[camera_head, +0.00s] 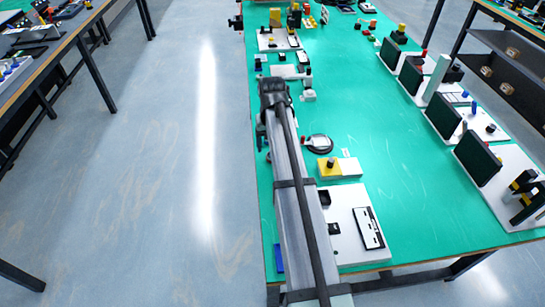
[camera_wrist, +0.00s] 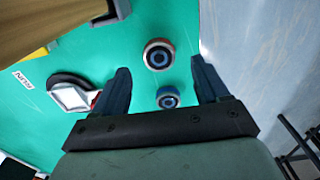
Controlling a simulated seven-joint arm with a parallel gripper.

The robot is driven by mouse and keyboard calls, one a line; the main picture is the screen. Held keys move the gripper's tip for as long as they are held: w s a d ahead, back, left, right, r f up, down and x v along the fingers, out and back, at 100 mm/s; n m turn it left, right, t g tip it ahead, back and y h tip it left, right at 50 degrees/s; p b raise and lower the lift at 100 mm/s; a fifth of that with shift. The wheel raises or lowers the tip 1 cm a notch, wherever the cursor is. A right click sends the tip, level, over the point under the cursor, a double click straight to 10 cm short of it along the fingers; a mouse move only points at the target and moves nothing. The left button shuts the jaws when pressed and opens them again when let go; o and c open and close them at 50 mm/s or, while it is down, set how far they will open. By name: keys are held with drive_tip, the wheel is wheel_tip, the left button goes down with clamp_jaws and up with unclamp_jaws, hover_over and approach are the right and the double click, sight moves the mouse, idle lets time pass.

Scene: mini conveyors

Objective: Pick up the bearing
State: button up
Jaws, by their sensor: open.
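In the wrist view, two round ring-shaped pieces that look like bearings lie on the green tabletop. The farther bearing (camera_wrist: 158,54) has a pale reddish rim, a dark ring and a blue centre. The nearer bearing (camera_wrist: 168,97) is bluer and sits close to the gripper's palm. My gripper (camera_wrist: 161,70) is open, one dark finger on each side of the pair, with nothing held. I cannot tell the height of the fingers above the table. In the head view I cannot make out the bearings or the fingers.
A dark round piece with a pale pad (camera_wrist: 75,96) lies left of the fingers. A brownish block (camera_wrist: 50,18) fills the wrist view's upper left. The table edge and floor are at right. In the head view a yellow-and-white block (camera_head: 345,168) stands right of a long beam.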

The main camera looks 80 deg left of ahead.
wheel_tip(320, 180, down, 4)
drive_tip(key=shift+d+f, duration=0.1)
drive_tip(key=shift+f, duration=0.1)
drive_tip(key=c, duration=1.2)
